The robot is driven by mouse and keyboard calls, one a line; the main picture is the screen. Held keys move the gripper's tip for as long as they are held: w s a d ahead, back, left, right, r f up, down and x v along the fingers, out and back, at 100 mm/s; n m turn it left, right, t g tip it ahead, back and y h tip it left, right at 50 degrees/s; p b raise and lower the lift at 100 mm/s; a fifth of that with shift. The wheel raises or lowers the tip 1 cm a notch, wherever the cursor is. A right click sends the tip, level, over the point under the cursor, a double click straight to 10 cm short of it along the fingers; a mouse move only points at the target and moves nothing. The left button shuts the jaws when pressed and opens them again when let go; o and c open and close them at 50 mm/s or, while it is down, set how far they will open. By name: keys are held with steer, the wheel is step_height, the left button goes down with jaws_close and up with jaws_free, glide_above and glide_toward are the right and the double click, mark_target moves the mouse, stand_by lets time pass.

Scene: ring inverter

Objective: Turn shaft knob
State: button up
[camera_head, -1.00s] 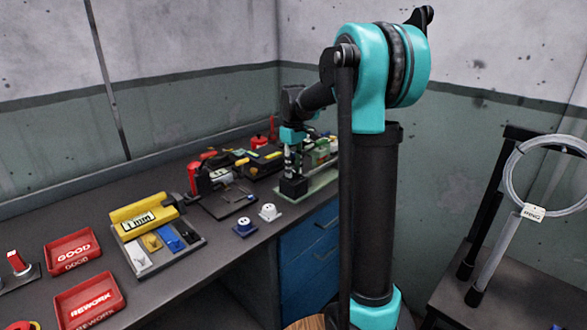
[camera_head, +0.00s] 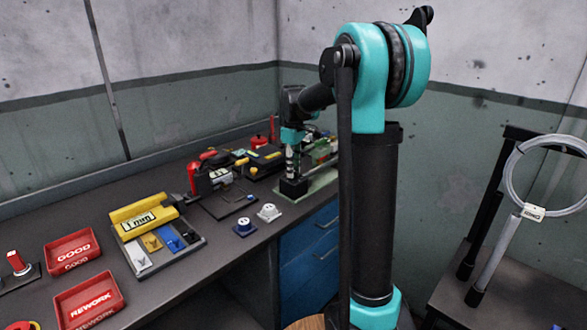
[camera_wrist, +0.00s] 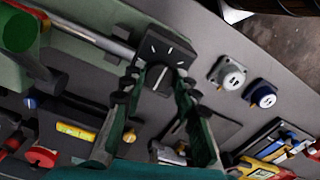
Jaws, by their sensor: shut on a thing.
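The shaft knob is a black block-like end piece (camera_wrist: 165,48) with white tick marks, at the end of a metal shaft (camera_wrist: 88,32) in the wrist view. My gripper (camera_wrist: 158,80) has its two green fingers on either side of the knob's near part and is shut on it. The exact contact is partly hidden by the fingertips. In the head view my gripper (camera_head: 292,165) points down at the black block (camera_head: 293,187) on a pale green base at the bench's right end.
A white socket piece (camera_head: 269,212) and a blue one (camera_head: 244,227) lie near the bench's front edge. A black plate (camera_head: 230,203) and a red tool (camera_head: 203,178) stand left of my gripper. A yellow gauge tray (camera_head: 142,217) and red bins (camera_head: 72,250) are further left.

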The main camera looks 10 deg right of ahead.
mark_target(294, 171)
steer(key=o, duration=1.2)
steer(key=shift+c, duration=0.2)
steer(key=shift+r, duration=0.1)
step_height(294, 171, up, 12)
steer(key=s+d+f+m+t, duration=0.2)
steer(key=s+f+m, duration=0.3)
steer(key=s+f, duration=0.8)
steer(key=s+d+f+m+t, duration=0.2)
steer(key=s+f+m, duration=0.3)
steer(key=s+f, duration=0.9)
steer(key=shift+s+f, duration=0.2)
steer(key=shift+s, duration=0.9)
